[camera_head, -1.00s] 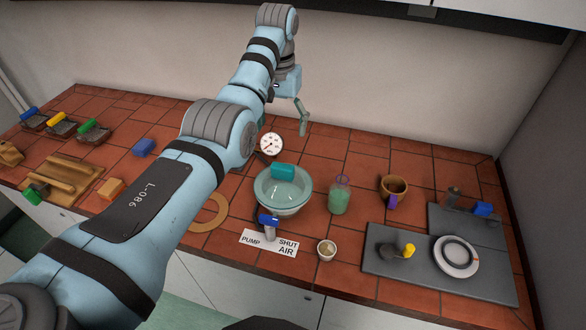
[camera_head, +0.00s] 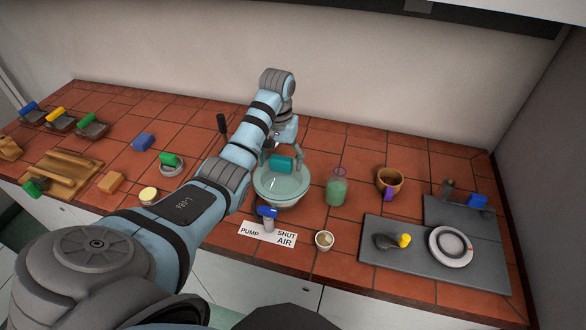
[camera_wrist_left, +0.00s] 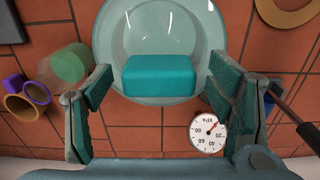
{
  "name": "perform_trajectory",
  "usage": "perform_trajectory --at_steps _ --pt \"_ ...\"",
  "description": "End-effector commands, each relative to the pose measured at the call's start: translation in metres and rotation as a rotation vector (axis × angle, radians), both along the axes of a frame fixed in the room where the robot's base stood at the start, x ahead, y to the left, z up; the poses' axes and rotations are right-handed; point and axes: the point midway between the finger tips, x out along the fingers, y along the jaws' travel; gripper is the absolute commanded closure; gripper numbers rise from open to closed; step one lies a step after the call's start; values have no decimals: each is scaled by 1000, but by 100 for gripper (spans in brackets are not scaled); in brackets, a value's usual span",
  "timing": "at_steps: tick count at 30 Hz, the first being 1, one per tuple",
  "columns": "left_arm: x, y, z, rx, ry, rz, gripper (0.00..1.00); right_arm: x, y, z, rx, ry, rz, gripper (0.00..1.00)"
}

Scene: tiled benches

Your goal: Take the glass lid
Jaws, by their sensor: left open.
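The glass lid (camera_head: 270,185) is round, pale and see-through, and lies on a bowl (camera_head: 286,204) on the tiled bench. A teal block-shaped knob (camera_head: 281,163) stands on it. In the left wrist view, the lid (camera_wrist_left: 160,22) fills the top middle and its knob (camera_wrist_left: 158,77) lies between the finger pads. My left gripper (camera_head: 284,157) is open and at the knob, with one finger on each side; it also shows in the left wrist view (camera_wrist_left: 161,73). A gap shows between each pad and the knob. My right gripper is not in view.
A dial gauge (camera_wrist_left: 207,132) lies close to one finger. A green jar (camera_head: 336,191) and a brown mug (camera_head: 390,183) stand to the right. A blue-handled valve (camera_head: 267,212) stands in front of the bowl, by a label card (camera_head: 262,232).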

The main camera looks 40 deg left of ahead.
Motion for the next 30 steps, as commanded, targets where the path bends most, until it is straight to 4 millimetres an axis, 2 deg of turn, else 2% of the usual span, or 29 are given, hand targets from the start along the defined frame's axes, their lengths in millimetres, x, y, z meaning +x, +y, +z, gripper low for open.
perform_trajectory --at_steps 2,16,30 --pt "0 0 0 0 0 0 25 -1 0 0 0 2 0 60" --pt "2 -3 0 -1 -1 -5 100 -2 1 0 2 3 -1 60" --pt "6 -7 4 -2 -1 -13 100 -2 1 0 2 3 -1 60"
